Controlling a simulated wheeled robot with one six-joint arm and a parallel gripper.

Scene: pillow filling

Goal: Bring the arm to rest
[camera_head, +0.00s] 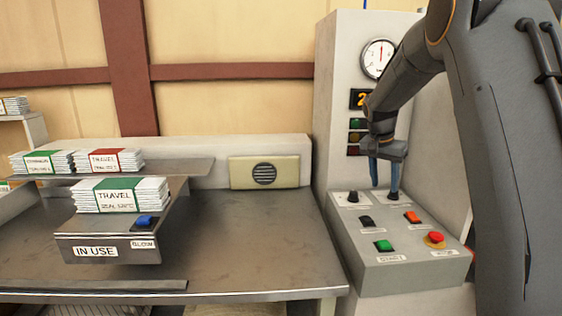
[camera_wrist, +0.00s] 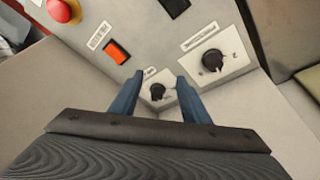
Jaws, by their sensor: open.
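My gripper (camera_head: 384,178) points down at the back of the grey control panel (camera_head: 425,270), its two blue fingers apart. In the wrist view my gripper (camera_wrist: 158,92) is open and empty. A small black knob (camera_wrist: 158,91) shows between and beyond the fingers. I cannot tell whether the fingertips touch the panel. A larger black knob (camera_wrist: 212,60) on a white plate is beside the fingers; it also shows in the head view (camera_head: 352,196). My arm bends down from the upper right of the head view.
The panel carries an orange switch (camera_head: 412,217), a black switch (camera_head: 367,221), a green button (camera_head: 384,246) and a red button (camera_head: 435,238). A white cabinet with a gauge (camera_head: 378,58) stands behind.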

